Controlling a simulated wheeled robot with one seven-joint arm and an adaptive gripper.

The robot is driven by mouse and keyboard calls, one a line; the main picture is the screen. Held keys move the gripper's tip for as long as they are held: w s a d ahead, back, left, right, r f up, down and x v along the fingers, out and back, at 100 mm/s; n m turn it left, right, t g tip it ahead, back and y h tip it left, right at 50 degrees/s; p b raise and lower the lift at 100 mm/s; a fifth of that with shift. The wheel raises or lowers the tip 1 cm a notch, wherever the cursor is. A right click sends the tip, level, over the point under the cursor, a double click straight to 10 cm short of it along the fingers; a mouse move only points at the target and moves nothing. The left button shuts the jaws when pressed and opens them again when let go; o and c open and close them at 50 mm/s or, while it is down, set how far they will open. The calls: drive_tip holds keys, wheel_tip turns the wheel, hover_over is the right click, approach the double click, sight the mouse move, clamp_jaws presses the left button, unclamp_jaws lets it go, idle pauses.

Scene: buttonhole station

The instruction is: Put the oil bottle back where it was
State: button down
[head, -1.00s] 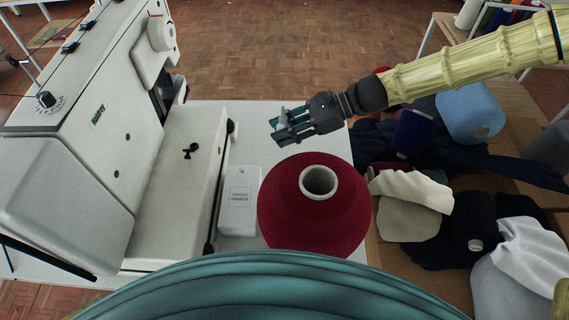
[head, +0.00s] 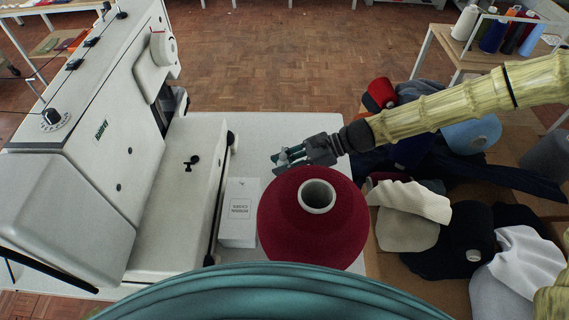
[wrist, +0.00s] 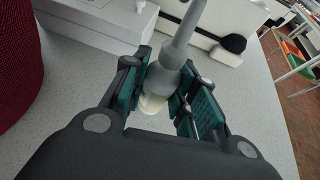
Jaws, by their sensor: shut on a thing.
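The oil bottle (wrist: 166,82) is between the jaws of my gripper (wrist: 163,98) in the wrist view. It has a grey cap with a long narrow spout and a pale, yellowish lower part. My gripper is shut on it, and white tabletop shows beyond. In the head view my gripper (head: 284,159) is just behind the big red yarn cone (head: 312,225), over the white table (head: 277,128). The bottle is hard to make out there. I cannot tell whether its base touches the table.
A white sewing machine (head: 98,170) fills the left. A white box (head: 239,212) lies between it and the red cone, which also shows in the wrist view (wrist: 14,65). The tabletop behind my gripper is clear.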

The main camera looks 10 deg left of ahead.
drive_tip(key=shift+f, duration=0.1)
drive_tip(key=c, duration=1.1)
unclamp_jaws()
drive_tip(key=shift+c, duration=0.2)
drive_tip(key=shift+r, duration=0.2)
drive_tip(key=b+v, duration=0.1)
drive_tip(key=v, duration=1.1)
drive_tip(key=shift+b, duration=0.35)
